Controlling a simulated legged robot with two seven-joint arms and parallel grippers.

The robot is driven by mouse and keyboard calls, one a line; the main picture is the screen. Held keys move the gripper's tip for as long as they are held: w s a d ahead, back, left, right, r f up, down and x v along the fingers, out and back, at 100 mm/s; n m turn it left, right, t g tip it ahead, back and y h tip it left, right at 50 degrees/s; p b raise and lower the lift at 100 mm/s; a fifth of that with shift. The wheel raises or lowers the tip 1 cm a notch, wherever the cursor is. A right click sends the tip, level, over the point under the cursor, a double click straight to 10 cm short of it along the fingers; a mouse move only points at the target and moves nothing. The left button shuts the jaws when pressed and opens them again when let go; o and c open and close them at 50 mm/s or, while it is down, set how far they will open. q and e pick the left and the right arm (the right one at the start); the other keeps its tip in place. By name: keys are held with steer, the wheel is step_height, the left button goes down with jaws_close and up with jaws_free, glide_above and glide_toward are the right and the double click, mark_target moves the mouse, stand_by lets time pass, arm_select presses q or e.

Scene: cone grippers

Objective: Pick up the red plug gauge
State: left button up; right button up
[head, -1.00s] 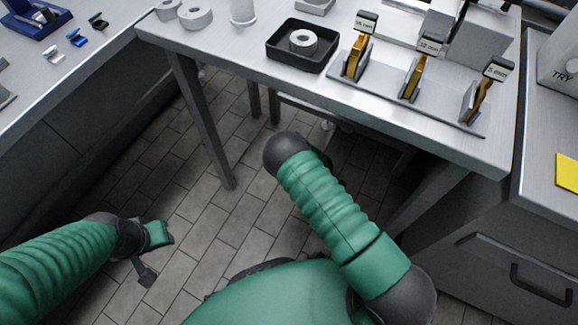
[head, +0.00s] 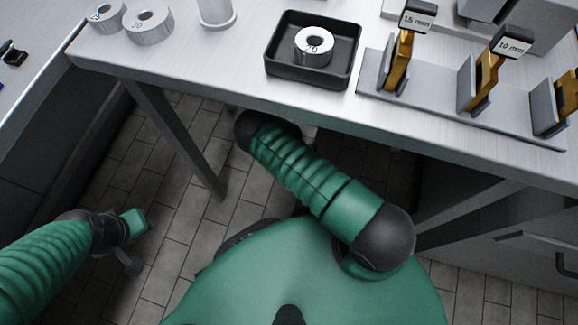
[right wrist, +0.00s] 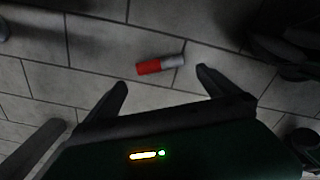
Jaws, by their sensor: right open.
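The red plug gauge (right wrist: 150,67), a short cylinder with a red part and a grey end, lies on the tiled floor in the right wrist view. My right gripper (right wrist: 163,82) is open and empty, its two fingers apart on the near side of the gauge, not touching it. In the head view the gauge is not visible, and my right gripper is hidden beyond the forearm under the table. My left gripper (head: 130,243) hangs low at the left over the floor, away from the table; its jaws are too unclear to read.
The steel table (head: 230,85) bears a black tray (head: 285,72) holding a metal ring (head: 316,58), more rings (head: 149,35) at left, and a rack (head: 425,105) of labelled brass gauges. A table leg (head: 180,140) stands left of my right arm. Floor around the plug gauge is clear.

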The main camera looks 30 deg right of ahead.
step_height(320, 180, down, 3)
steer(key=shift+r+b, duration=0.15)
steer(key=shift+b, duration=0.25)
step_height(320, 180, down, 5)
steer(key=b, duration=0.4)
arm_select(q)
steer(key=x, duration=0.2)
steer(key=s+x, duration=0.1)
steer(key=x, duration=0.2)
steer(key=shift+s+f, duration=0.1)
steer(key=shift+f, duration=0.25)
arm_select(e)
steer(key=shift+r, duration=0.1)
steer(key=c, duration=1.4)
